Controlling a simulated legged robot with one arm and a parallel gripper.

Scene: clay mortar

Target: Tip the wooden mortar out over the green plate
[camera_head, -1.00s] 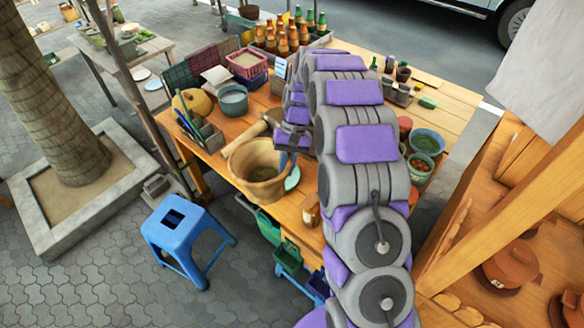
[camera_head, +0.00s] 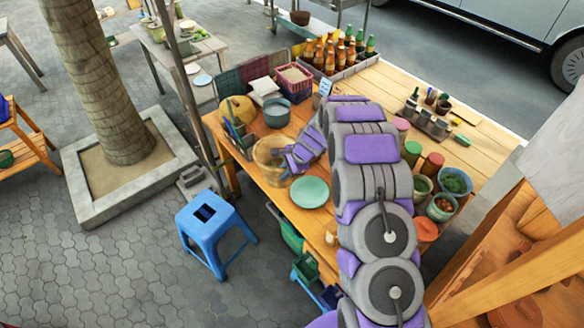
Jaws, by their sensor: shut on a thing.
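The wooden mortar (camera_head: 267,152) is at the front left of the wooden table, its round opening facing up toward the camera. My gripper (camera_head: 286,163) is at the mortar's right side, shut on it; the fingertips are small and partly hidden by my arm. I cannot tell whether the mortar's base touches the table. The green plate (camera_head: 310,193) lies flat near the table's front edge, just right of and nearer than the mortar. It is in full view and looks empty. The inside of the mortar is too small to read.
A grey-blue pot (camera_head: 277,113) and a yellow round pumpkin-like thing (camera_head: 236,108) stand behind the mortar. Bottles (camera_head: 325,56) fill a crate farther back. Bowls (camera_head: 455,181) and jars stand right of my arm. A blue stool (camera_head: 214,226) stands on the paving in front.

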